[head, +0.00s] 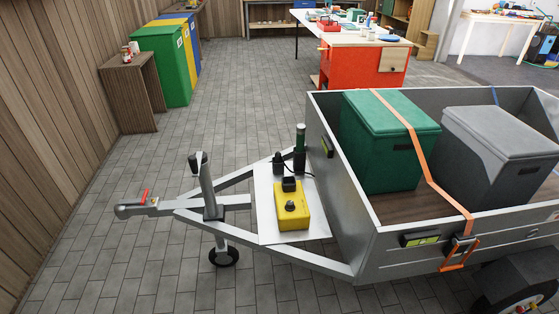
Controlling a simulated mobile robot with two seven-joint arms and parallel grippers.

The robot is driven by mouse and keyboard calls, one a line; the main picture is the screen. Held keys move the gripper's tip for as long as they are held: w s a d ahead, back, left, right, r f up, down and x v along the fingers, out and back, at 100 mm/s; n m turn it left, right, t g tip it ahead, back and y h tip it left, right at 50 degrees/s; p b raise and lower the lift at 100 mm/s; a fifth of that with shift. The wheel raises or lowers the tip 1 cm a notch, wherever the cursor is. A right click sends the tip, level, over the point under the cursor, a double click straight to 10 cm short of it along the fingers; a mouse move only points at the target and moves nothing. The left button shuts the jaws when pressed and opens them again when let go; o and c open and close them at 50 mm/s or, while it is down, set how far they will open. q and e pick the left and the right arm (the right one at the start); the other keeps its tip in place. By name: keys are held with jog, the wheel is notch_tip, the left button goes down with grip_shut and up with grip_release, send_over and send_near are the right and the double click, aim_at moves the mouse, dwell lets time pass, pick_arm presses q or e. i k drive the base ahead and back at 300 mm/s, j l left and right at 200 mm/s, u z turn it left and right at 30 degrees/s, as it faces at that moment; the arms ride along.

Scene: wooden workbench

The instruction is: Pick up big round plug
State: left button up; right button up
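A yellow box (298,222) sits on a white plate (268,232) on the trailer's drawbar. A round black part (290,206) is on the box's top, and a blocky black part (289,184) is at its back end. Behind the box, a dark upright cylinder (300,152) and a smaller black piece (278,164) stand close together. A dark cable seems to run near them. Which of these is the big round plug I cannot tell at this size. Neither of my grippers is in view.
The grey trailer (348,225) holds a green box (385,150) and a grey box (500,150), with an orange strap (420,160) over the green one. A jockey-wheel post (207,190) rises from the drawbar. Paved floor (120,240) left of it is clear.

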aim_at(278, 156)
jog(key=i+j+z, duration=0.4)
jog(key=j, duration=0.8)
jog(key=i+j+z, duration=0.3)
jog(key=j+z, duration=0.15)
jog(key=j, duration=0.8)
jog(key=j+z, duration=0.4)
jog(key=j, duration=0.9)
jog(key=k+j+z, duration=0.1)
jog(key=j+z, duration=0.3)
jog(key=j, duration=0.9)
jog(key=i+j+z, duration=0.2)
jog(key=j, duration=0.3)
jog(key=i+j+z, duration=0.15)
jog(key=j, duration=0.35)
jog(key=j+z, duration=0.2)
jog(key=j, duration=0.35)
jog(key=i+j+z, duration=0.2)
jog(key=j, duration=0.35)
jog(key=k, duration=0.1)
